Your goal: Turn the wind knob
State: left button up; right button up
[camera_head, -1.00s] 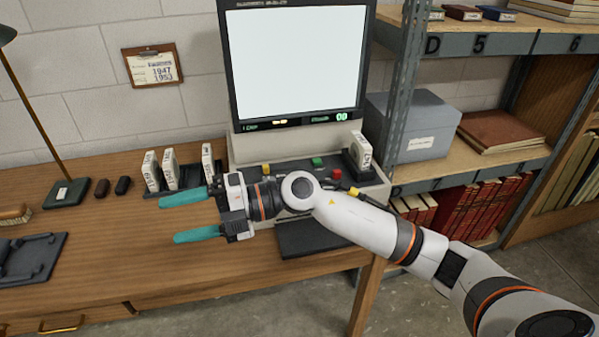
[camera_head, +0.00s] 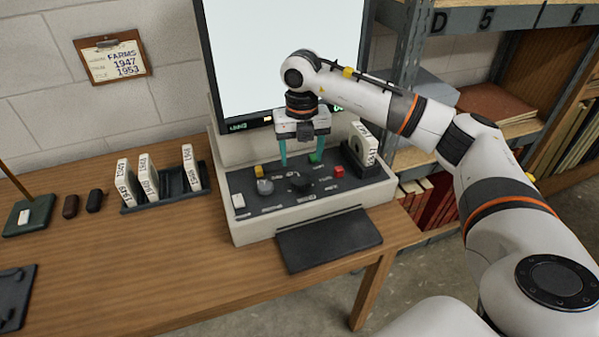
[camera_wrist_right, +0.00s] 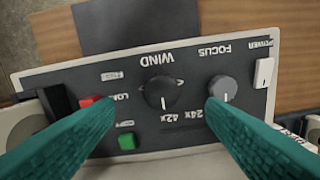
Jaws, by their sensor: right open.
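The wind knob (camera_head: 300,181) is a round black knob on the sloped dark panel of the reader (camera_head: 240,226). In the right wrist view the wind knob (camera_wrist_right: 161,92) shows under the upside-down label WIND, with a pale pointer line. My right gripper (camera_head: 300,161) points down above the panel, open and empty. Its teal fingers (camera_wrist_right: 160,107) lie to either side of the knob in the wrist view, apart from it as far as I can see. The grey focus knob (camera_wrist_right: 222,88) is close to one fingertip. My left gripper is not in view.
A red button (camera_wrist_right: 92,102), a green button (camera_wrist_right: 127,142) and a white power switch (camera_wrist_right: 263,72) share the panel. A lit screen (camera_head: 250,60) rises behind. A boxed reel (camera_head: 364,146) stands at the panel's right; a rack (camera_head: 170,200) of boxes is left. A dark plate (camera_head: 328,240) lies in front.

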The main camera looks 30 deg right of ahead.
aim_at(300, 179)
jog(key=f, duration=0.4)
jog(key=shift+w, duration=0.2)
notch_tip(300, 179, down, 3)
jog(key=shift+r, duration=0.1)
jog(key=shift+f, duration=0.4)
jog(key=shift+c, duration=0.8)
jog(key=c, duration=0.8)
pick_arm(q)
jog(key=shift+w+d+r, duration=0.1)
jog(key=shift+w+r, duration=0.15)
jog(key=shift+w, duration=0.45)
pick_arm(e)
jog(key=shift+c, duration=0.2)
